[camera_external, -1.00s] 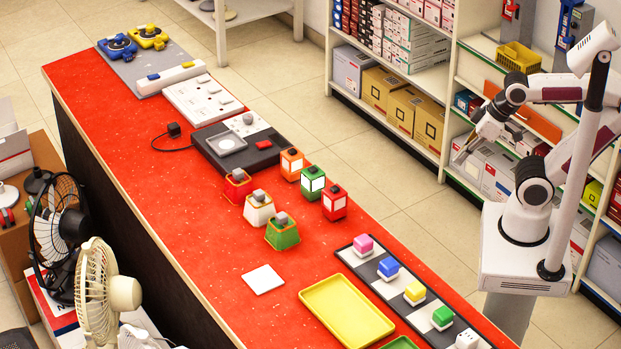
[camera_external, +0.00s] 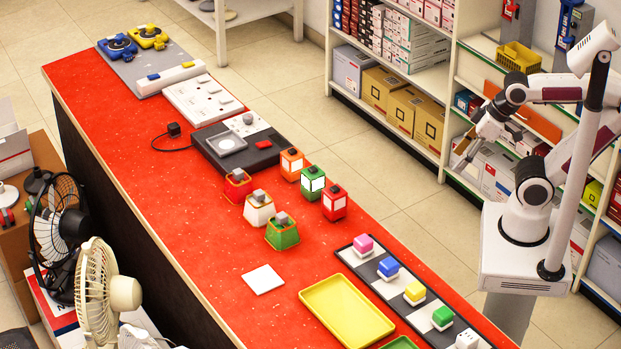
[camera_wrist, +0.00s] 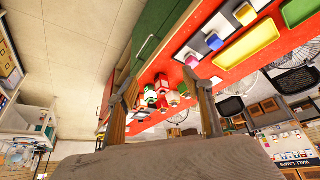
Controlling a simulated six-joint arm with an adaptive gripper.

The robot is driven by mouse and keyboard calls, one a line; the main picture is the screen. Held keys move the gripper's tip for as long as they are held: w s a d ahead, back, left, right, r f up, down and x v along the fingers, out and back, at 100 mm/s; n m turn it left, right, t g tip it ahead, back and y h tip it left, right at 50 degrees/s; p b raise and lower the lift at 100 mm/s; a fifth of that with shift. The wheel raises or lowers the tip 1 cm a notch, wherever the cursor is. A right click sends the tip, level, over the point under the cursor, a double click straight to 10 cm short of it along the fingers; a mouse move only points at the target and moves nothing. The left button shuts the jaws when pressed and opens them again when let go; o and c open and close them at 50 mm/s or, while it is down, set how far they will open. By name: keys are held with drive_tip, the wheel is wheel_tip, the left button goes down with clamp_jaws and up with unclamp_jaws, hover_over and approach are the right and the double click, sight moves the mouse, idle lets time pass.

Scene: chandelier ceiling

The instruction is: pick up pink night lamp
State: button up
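The pink night lamp (camera_external: 363,244) is a small pink-topped block with a white base, at the far end of a dark strip with white squares (camera_external: 370,272) on the red counter. It also shows small in the wrist view (camera_wrist: 191,61). A blue-topped lamp (camera_external: 388,267), a yellow one (camera_external: 414,292) and a green one (camera_external: 442,316) stand in the same row. My gripper (camera_external: 460,163) is off the counter, up and to the right of the pink lamp in the external view. In the wrist view its two fingers (camera_wrist: 163,80) are apart with nothing between them.
A yellow tray (camera_external: 347,311) lies beside the strip. Several lanterns and small lamps, such as a red lantern (camera_external: 334,204), stand farther along the counter. A white card (camera_external: 263,279) lies flat. Stocked shelves (camera_external: 400,110) stand behind my arm. Floor shows between counter and shelves.

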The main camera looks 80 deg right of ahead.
sight(386, 235)
drive_tip(key=shift+w, duration=0.1)
